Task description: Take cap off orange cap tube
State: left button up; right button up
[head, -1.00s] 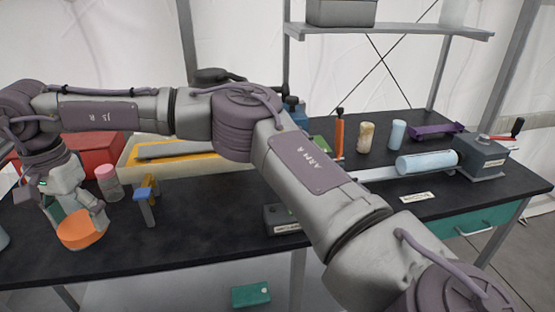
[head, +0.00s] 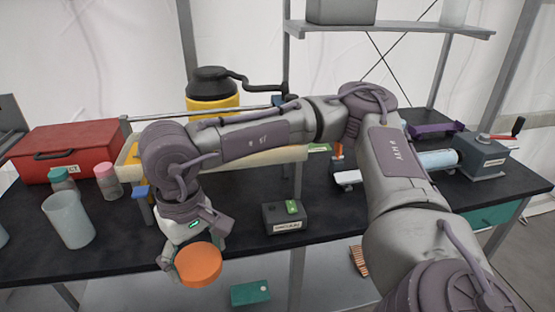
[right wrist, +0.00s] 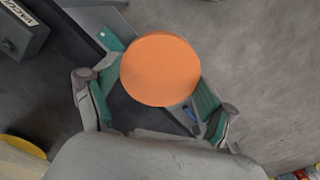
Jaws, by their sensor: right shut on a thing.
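The orange cap (head: 199,266) is a flat round disc. My right gripper (head: 193,262) is shut on it, and it shows in the head view over the table's front edge. In the right wrist view the cap (right wrist: 160,69) sits between the two green-padded fingers of my right gripper (right wrist: 162,78). A grey-blue tube (head: 68,222) stands upright on the table to the left, with an open top and no cap on it. The gripper and cap are apart from the tube. My left gripper is not in view.
A teal-capped jar (head: 62,181) and a pink-capped jar (head: 108,182) stand behind the tube. A red toolbox (head: 75,150) is at the back left. A small blue stand (head: 144,207) is left of my gripper. A labelled grey box (head: 284,219) is to its right.

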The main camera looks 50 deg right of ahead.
aim_at(65, 210)
jog(key=k+l+z, duration=0.1)
jog(key=l, duration=0.65)
jog(key=k+l+z, duration=0.15)
jog(key=l, duration=0.6)
jog(key=i+l, duration=0.2)
jog(key=l, duration=0.15)
jog(key=i+l+z, duration=0.15)
jog(key=l, duration=0.25)
jog(key=i+l, duration=0.2)
jog(key=l+z, duration=0.05)
jog(key=l, duration=0.1)
